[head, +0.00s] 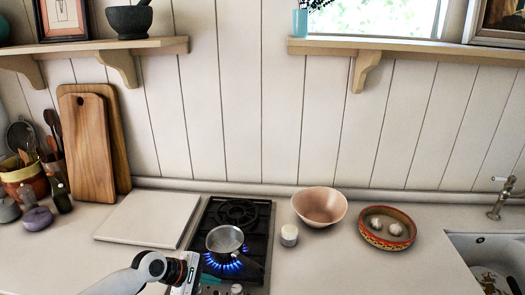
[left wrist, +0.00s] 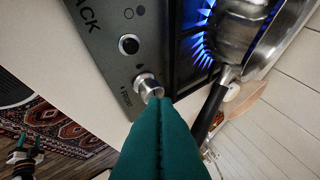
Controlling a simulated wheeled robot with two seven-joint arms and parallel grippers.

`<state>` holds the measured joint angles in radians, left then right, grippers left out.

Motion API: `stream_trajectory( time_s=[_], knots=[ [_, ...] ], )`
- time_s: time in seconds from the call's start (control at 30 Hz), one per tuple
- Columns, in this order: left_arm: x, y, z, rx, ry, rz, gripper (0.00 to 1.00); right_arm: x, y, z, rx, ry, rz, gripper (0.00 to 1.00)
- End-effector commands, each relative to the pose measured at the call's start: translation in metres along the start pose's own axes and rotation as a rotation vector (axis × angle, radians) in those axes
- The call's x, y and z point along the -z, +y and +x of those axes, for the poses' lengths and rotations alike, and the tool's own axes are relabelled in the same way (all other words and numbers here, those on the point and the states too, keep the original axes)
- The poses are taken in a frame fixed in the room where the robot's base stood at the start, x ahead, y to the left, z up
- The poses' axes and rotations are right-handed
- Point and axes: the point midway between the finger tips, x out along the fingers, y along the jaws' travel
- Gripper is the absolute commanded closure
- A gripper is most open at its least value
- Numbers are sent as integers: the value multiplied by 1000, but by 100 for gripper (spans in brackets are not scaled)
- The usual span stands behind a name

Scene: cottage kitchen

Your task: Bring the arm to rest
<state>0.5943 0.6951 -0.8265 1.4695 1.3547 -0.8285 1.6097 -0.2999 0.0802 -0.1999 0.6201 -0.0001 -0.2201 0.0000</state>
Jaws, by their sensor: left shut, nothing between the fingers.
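My left arm comes in from the bottom left of the head view. Its gripper (head: 207,279) is at the front edge of the stove (head: 258,222). In the left wrist view the green fingers (left wrist: 160,112) are pressed together with nothing between them. Their tips are close to a silver control knob (left wrist: 148,87) on the stove front; whether they touch it I cannot tell. A small saucepan (head: 225,240) sits on the front burner, with blue flames (head: 222,263) lit under it. My right gripper does not show in the head view.
A pink bowl (head: 320,205), a small jar (head: 289,234) and a patterned dish (head: 388,228) stand right of the stove. A white board (head: 148,220) lies left of it. The saucepan's dark handle (left wrist: 208,115) sticks out close to the fingers. A sink (head: 492,255) is at the far right.

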Motion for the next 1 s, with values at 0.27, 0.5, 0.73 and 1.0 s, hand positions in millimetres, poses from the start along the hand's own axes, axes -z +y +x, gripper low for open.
stream_trajectory(
  time_s=[0.27,0.5,0.73,1.0],
  knots=[
    [104,120,30,-117,71,711,100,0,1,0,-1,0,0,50],
    [123,187,-15,-218,-74,1217,100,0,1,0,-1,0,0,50],
    [108,225,-64,-388,-188,1397,100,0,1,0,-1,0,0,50],
    [92,266,-122,-616,-256,1487,100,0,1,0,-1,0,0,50]
  ],
)
